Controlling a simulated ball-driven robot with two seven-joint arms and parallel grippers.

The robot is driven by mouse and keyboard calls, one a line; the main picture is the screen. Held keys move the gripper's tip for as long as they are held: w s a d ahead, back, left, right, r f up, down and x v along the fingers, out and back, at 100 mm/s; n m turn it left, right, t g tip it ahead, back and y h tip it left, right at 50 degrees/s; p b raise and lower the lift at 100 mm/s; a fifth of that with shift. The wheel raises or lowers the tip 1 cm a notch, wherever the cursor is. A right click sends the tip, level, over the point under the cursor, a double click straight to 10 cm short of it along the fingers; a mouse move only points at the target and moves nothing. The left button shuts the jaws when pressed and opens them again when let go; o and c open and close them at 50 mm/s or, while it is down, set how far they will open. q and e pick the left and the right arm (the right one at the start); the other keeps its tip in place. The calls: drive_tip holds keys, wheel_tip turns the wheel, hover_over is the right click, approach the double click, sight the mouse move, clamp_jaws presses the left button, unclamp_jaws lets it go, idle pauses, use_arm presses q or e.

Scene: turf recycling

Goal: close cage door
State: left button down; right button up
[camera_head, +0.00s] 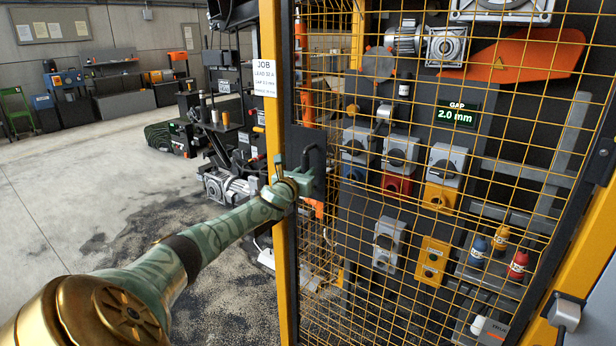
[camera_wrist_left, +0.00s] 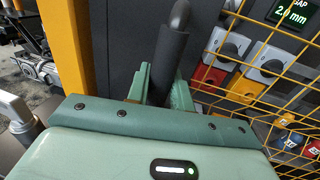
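The cage door (camera_head: 585,190) is a yellow wire mesh panel in a dark frame, in front of the machine controls. Its dark handle (camera_wrist_left: 168,65) stands on a dark plate (camera_head: 305,160) at the door's left side, next to a yellow post (camera_head: 272,130). My left gripper (camera_head: 303,178) is at this handle. In the left wrist view, the green fingers (camera_wrist_left: 160,88) lie on both sides of the handle and seem closed on it. The door's edge is close to the yellow post; whether it sits flush I cannot tell. My right gripper is not in view.
Behind the mesh are switch boxes (camera_head: 447,163), small bottles (camera_head: 501,237) and a green gap display (camera_head: 458,113). A yellow post with a grey latch block (camera_head: 566,312) stands at right. Motors and machine parts (camera_head: 232,187) lie left of the cage. Open concrete floor (camera_head: 60,200) is at left.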

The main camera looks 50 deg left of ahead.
use_arm(q)
drive_tip(key=c, duration=1.3)
unclamp_jaws()
drive_tip(key=shift+s, duration=0.15)
drive_tip(key=shift+a+f, duration=0.1)
drive_tip(key=shift+s+d+p, duration=0.25)
drive_tip(key=shift+s+p, duration=0.05)
drive_tip(key=shift+p, duration=0.05)
drive_tip(key=p+v, duration=0.5)
drive_tip(key=v, duration=1)
drive_tip(key=shift+s+d, duration=0.1)
drive_tip(key=shift+s, duration=0.1)
